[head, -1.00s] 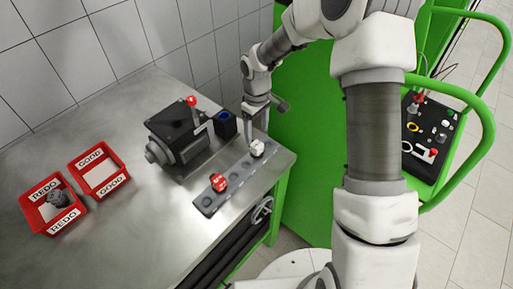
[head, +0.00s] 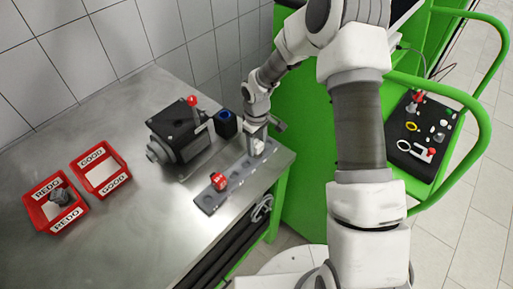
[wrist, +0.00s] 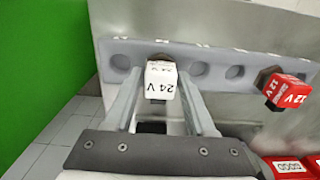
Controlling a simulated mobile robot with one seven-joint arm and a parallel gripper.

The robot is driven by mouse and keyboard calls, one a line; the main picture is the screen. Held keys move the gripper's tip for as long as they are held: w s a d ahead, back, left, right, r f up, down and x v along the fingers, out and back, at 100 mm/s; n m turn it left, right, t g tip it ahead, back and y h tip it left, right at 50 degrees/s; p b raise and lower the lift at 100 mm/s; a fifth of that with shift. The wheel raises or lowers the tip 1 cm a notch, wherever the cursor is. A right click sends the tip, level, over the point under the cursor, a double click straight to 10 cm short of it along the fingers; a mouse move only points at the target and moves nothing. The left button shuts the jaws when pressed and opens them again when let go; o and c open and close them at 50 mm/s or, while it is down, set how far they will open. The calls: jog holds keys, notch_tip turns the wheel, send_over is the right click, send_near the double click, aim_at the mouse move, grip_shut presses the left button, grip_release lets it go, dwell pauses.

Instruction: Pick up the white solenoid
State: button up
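The white solenoid (wrist: 160,82), marked 24 V, stands in a hole of the grey holder strip (wrist: 205,68). In the head view, the white solenoid (head: 259,147) is partly hidden by my gripper (head: 255,143) at the right end of the strip (head: 210,200). In the wrist view, my gripper (wrist: 160,95) is open. Its fingers lie on both sides of the solenoid, with visible gaps, so it does not look gripped.
A red 12 V solenoid (wrist: 284,90) stands in the same strip. The pump block (head: 180,130) with a red-knobbed lever and a blue-topped box (head: 226,122) stand close behind. Red REDO (head: 55,205) and GOOD (head: 101,170) trays are at the left.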

aim_at(256, 142)
jog(key=c, duration=0.8)
jog(key=shift+r, duration=0.1)
jog(key=shift+r, duration=0.55)
notch_tip(256, 142, up, 2)
jog(key=shift+w+r+b, duration=0.1)
jog(key=shift+r+b, duration=0.15)
jog(key=shift+b, duration=0.2)
jog(key=s+d+r, duration=0.2)
jog(key=d, duration=0.1)
jog(key=s+d+r, duration=0.3)
jog(key=s+d+r+b, duration=0.1)
jog(key=s+d+r, duration=0.1)
jog(key=d, duration=0.1)
jog(key=shift+s+d+r, duration=0.15)
